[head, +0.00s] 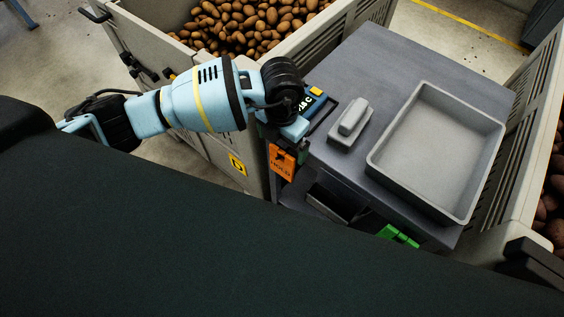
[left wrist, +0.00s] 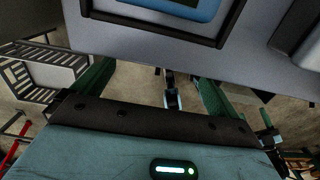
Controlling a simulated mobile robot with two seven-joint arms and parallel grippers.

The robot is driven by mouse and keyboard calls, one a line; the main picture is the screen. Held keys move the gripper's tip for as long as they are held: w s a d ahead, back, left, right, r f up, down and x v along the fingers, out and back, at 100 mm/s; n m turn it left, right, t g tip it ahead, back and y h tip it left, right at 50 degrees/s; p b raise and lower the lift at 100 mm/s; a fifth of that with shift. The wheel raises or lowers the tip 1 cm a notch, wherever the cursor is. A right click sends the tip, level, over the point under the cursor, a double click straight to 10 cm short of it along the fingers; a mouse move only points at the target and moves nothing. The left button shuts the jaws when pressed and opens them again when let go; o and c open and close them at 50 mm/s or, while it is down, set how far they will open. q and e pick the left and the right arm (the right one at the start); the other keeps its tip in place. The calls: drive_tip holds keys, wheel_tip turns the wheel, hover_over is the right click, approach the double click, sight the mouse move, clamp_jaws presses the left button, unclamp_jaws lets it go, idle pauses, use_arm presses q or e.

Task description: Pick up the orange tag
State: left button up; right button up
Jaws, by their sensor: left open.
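The orange tag (head: 282,160), with dark print, hangs at the left front corner of the grey table, below its top. My left gripper (head: 283,112) is over that corner, just above the tag; its fingertips are hard to make out in the head view. In the left wrist view, my left gripper (left wrist: 155,82) is open, with green fingers apart at left and right. A small dark and pale hook-like part (left wrist: 172,95) shows between them; I cannot tell whether it touches either finger. The tag's orange face is not visible there. My right gripper is not in view.
The grey table (head: 375,60) bears a blue device with a display (head: 318,98), a grey block (head: 350,122) and an empty grey tray (head: 375,161). A green object (head: 397,235) is at the front. Potato crates (head: 345,30) stand behind and at right.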

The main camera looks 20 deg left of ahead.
sight(282, 152)
use_arm(q)
drive_tip(key=shift+f, duration=2.55)
drive_tip(key=c, duration=1.3)
